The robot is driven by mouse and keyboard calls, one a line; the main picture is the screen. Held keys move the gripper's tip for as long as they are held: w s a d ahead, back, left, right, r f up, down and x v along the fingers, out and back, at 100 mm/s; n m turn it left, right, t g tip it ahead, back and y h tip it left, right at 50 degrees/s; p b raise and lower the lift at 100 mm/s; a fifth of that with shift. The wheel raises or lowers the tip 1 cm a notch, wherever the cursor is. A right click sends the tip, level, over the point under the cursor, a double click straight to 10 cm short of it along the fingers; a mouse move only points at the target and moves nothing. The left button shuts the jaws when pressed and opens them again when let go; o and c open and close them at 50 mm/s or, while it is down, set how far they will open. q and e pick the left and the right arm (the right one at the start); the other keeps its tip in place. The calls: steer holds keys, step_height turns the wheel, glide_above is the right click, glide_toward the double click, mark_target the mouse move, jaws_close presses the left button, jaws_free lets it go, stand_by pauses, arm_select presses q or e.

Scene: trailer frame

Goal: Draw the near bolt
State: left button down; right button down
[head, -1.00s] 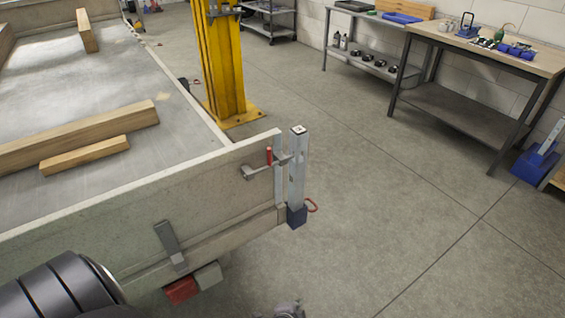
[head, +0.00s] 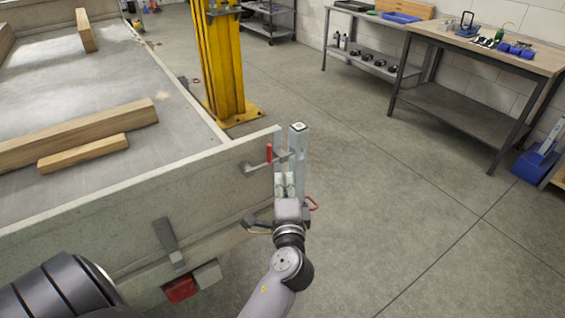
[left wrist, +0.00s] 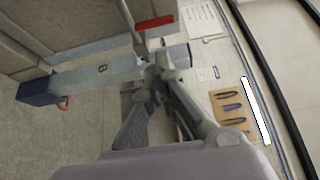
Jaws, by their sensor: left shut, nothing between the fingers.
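A latch with a red grip (head: 269,153) and grey metal arms sits on the near corner of the trailer's side board (head: 130,205), beside the upright metal post (head: 298,150). The red grip (left wrist: 155,22) also shows at the top of the left wrist view. A red ring (head: 312,203) shows at the post's blue foot, partly hidden by my gripper. My left gripper (head: 289,182) is shut and empty, in front of the post and below the latch. In the left wrist view its fingertips (left wrist: 162,66) overlap the post's end; contact cannot be told. My right gripper is not in view.
Loose timber (head: 85,152) lies on the trailer bed. A yellow column (head: 220,75) stands behind the corner. A workbench (head: 480,45) with tools stands at the back right. The floor right of the post is clear.

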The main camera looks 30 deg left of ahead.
mark_target(268, 155)
arm_select(q)
steer(key=p+x, duration=0.2)
steer(key=x, duration=0.8)
steer(key=shift+s, duration=0.15)
steer(key=s, duration=0.1)
steer(key=s+a, duration=0.1)
steer(key=s, duration=0.2)
steer(key=shift+a+p, duration=0.25)
steer(key=shift+p, duration=0.15)
steer(key=shift+w, duration=0.1)
steer(key=shift+f, duration=0.1)
